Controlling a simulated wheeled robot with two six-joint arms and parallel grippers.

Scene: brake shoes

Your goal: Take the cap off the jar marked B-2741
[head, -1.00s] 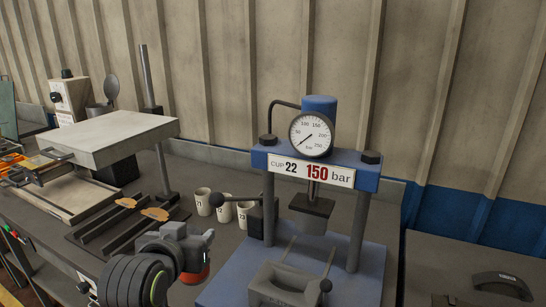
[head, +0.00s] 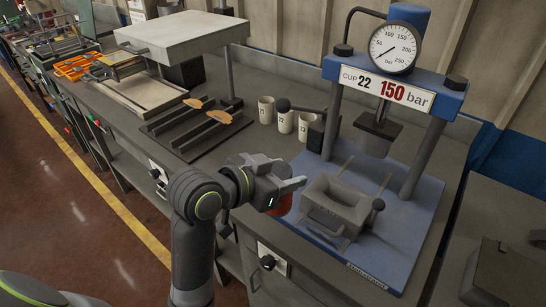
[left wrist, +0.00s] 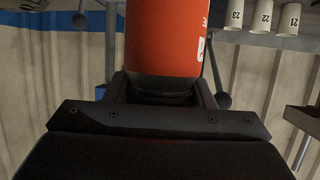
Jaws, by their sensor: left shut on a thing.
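My left gripper (head: 287,188) is shut on an orange-red cylinder (head: 283,206), held in front of the press at the bench's front side. In the left wrist view the cylinder (left wrist: 166,38) stands between the fingers, with a small part of a white label at its right edge. The label's marking cannot be read, so I cannot tell whether this is jar B-2741. The cylinder's end at the gripper is dark and mostly hidden, and I cannot make out a cap. My right gripper is not in view.
A blue press (head: 441,97) with a gauge stands at the right, a grey mould block (head: 330,213) on its base. White numbered cups (head: 285,121) stand behind the gripper. Two dark rails (head: 182,135) lie left of them.

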